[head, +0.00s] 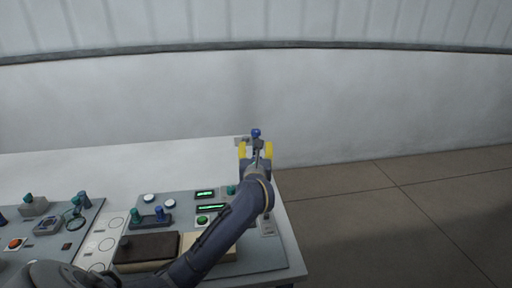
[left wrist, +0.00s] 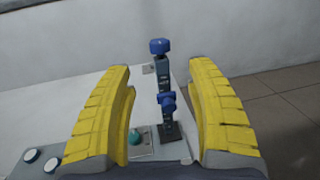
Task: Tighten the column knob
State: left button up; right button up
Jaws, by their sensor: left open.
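A dark upright column (left wrist: 163,74) stands near the table's far right corner. It has a blue knob (left wrist: 160,46) on its top and a second blue knob (left wrist: 167,102) lower on its side; I cannot tell how tight either is. In the head view the top blue knob (head: 256,132) shows just beyond my gripper. My left gripper (head: 255,148) is open, with its yellow fingers apart on either side of the column in the picture. The left wrist view shows nothing between the fingers (left wrist: 160,90) being touched. My right gripper is out of view.
A grey control panel (head: 276,258) with green displays, buttons and small levers lies below my left arm. A brown-topped block (head: 147,247) sits on it. A teal knob (left wrist: 134,137) is near the column's base. The white tabletop (head: 120,160) behind the panel is clear.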

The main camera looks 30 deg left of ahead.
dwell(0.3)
pick_arm(q)
jog(key=w+d+r+n+g+y, duration=0.3)
jog(key=w+r+n+g, duration=0.15)
jog(key=w, duration=0.45)
jog(key=n+g+y, duration=0.5)
jog(key=n+g, duration=0.1)
jog(key=g, duration=0.3)
send_near(260, 133)
jog(key=a, duration=0.8)
jog(key=w+a, duration=0.1)
jog(key=a, duration=0.3)
jog(key=shift+f, duration=0.2)
jog(key=shift+r, duration=0.1)
grip_shut()
